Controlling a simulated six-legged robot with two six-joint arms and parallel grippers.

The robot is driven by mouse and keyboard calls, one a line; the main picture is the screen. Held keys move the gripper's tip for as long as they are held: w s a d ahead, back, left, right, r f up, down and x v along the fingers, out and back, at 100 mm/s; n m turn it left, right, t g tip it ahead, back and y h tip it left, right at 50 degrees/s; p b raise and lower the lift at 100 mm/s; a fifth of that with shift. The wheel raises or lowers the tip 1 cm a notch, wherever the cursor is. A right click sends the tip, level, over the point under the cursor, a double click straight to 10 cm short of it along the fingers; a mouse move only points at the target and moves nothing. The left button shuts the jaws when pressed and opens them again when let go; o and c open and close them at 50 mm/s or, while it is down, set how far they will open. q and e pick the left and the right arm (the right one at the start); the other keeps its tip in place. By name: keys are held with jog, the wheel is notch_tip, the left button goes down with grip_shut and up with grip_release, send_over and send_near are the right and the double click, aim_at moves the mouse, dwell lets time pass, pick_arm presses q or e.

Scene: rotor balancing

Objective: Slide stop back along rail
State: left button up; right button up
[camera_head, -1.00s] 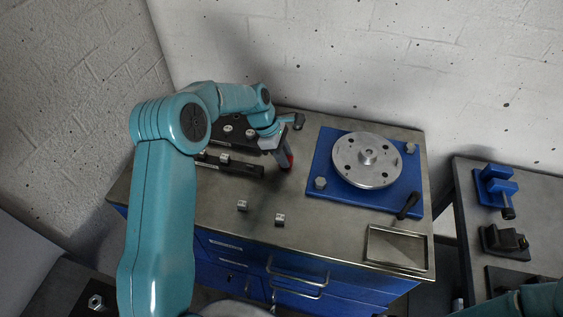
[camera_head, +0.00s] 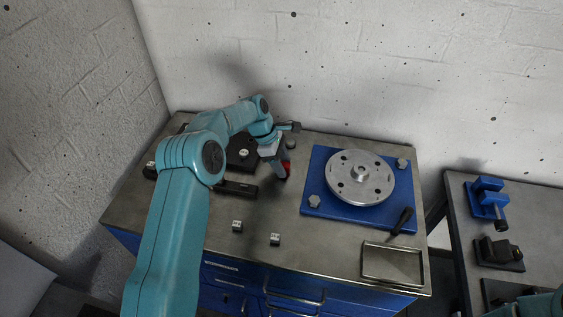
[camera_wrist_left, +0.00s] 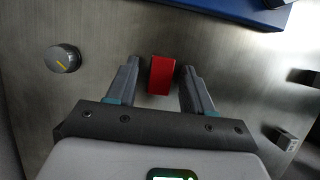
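A small red block (camera_wrist_left: 162,75) stands on the steel bench top in the left wrist view. It also shows in the head view (camera_head: 287,168), partly hidden by my left gripper (camera_head: 281,172). In the left wrist view my left gripper (camera_wrist_left: 161,85) is open, with one finger on each side of the red block and a narrow gap at each side. A dark rail-like bar (camera_head: 238,189) lies left of the gripper in the head view, partly covered by my arm. I cannot tell whether the red block is the stop. My right gripper is out of view.
A grey knob (camera_wrist_left: 63,58) is left of the fingers in the wrist view. A blue plate (camera_head: 318,184) carries a metal rotor (camera_head: 345,190). Two small metal weights (camera_head: 275,239) (camera_head: 237,226) and a tray (camera_head: 365,262) are near the front. A second bench (camera_head: 457,200) stands right.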

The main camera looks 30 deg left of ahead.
pick_arm(q)
jog(key=v, duration=1.6)
jog(key=shift+a+r, duration=0.15)
jog(key=shift+a, duration=0.05)
jog(key=shift+s, duration=0.2)
